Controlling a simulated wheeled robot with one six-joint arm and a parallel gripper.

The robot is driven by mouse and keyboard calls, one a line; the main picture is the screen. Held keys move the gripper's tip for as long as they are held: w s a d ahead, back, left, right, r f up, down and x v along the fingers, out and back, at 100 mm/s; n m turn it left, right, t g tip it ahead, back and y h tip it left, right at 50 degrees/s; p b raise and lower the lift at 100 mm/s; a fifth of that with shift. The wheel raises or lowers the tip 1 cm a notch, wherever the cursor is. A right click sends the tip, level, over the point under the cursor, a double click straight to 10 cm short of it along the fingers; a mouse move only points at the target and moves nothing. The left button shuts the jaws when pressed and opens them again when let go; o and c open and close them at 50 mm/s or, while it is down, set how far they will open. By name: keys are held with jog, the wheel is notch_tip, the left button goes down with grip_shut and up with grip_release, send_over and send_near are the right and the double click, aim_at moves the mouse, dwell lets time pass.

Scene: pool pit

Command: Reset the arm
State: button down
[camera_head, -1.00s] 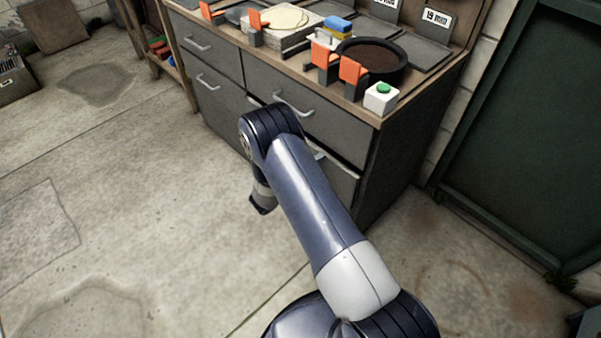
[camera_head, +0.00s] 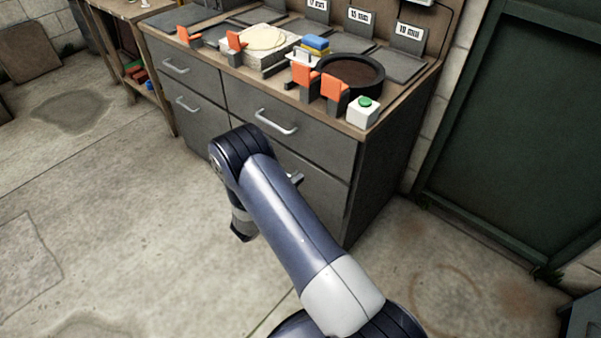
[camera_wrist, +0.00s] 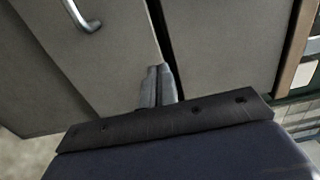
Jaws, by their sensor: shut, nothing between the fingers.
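My arm (camera_head: 290,215) reaches forward in the head view and bends down at its elbow, in front of the grey drawer cabinet (camera_head: 385,185). My gripper (camera_wrist: 159,86) shows in the wrist view with its two fingers together and nothing between them. In that view the fingers point toward the grey drawer fronts, near the dark gap between two of them. I cannot tell how far they are from the fronts. In the head view the gripper's fingers are hidden behind my arm.
On the cabinet top are orange clamps (camera_head: 334,89), a black round pan (camera_head: 349,76), a white box with a green button (camera_head: 362,112) and a blue-and-yellow block (camera_head: 314,45). A drawer handle (camera_head: 276,122) juts out. Open concrete floor (camera_head: 110,220) lies to the left; a green door stands right.

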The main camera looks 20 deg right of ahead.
aim_at(313, 167)
jog(key=v, duration=0.8)
jog(key=shift+s+a+p, duration=0.3)
jog(key=shift+p, duration=0.15)
jog(key=shift+f, duration=0.1)
jog(key=b+x, duration=0.1)
jog(key=x, duration=1.3)
jog(key=shift+d+b, duration=0.1)
jog(key=shift+b, duration=0.3)
jog(key=shift+r, duration=0.2)
